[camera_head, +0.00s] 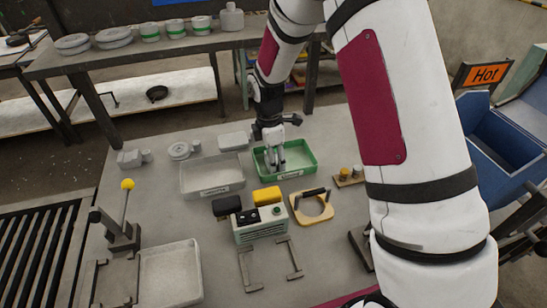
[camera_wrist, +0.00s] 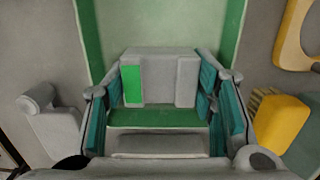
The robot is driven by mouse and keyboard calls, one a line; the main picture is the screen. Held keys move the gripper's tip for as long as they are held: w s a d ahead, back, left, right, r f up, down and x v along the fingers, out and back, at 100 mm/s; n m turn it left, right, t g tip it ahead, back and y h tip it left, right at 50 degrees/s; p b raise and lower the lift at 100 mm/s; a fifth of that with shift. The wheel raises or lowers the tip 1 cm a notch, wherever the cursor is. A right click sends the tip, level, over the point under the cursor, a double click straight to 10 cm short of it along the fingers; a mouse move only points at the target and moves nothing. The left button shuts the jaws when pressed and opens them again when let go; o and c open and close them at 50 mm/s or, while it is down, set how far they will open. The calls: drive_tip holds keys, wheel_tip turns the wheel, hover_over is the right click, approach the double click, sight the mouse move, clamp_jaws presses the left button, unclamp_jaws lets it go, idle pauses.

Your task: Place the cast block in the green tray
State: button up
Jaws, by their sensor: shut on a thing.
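The green tray (camera_head: 313,156) stands on the grey table right of the centre in the head view. In the wrist view its green side (camera_wrist: 90,35) runs along the left of the grey floor. My gripper (camera_head: 275,158) points down into this tray. In the wrist view my gripper (camera_wrist: 165,95) has its teal pads on both sides of the grey cast block (camera_wrist: 160,62) and is shut on it. The block is over the tray's inside. I cannot tell whether it touches the tray floor. In the head view the fingers largely hide it.
A grey tray (camera_head: 212,190) stands directly left of the green one. A green-and-white box (camera_head: 260,225), a yellow block (camera_head: 266,195) and a yellow frame (camera_head: 312,207) lie in front. Grey cast parts (camera_head: 180,150) sit at the back left. A blue bin (camera_head: 507,140) is at the right.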

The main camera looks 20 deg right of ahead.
drive_tip(key=o, duration=1.1)
drive_tip(key=shift+f, duration=0.15)
drive_tip(key=s+r+m+t+p, duration=0.1)
drive_tip(key=s+r+m+p, duration=0.15)
drive_tip(key=r, duration=0.95)
drive_tip(key=s+r+m+p, duration=0.2)
drive_tip(key=s+r, duration=0.2)
drive_tip(key=r, duration=0.7)
drive_tip(key=s+d+r+m+t, duration=0.1)
drive_tip(key=s+r+m, duration=0.2)
drive_tip(key=s, duration=0.5)
drive_tip(key=s+d+r+m+t, duration=0.1)
drive_tip(key=s+r+m, duration=0.2)
drive_tip(key=s+m, duration=0.3)
drive_tip(key=s+d+r+m+t, duration=0.1)
drive_tip(key=s+r+m+t, duration=0.1)
drive_tip(key=s, duration=0.8)
drive_tip(key=shift+s+r+m+y, duration=0.25)
drive_tip(key=shift+r+m+y, duration=0.15)
drive_tip(key=shift+r+m, duration=0.7)
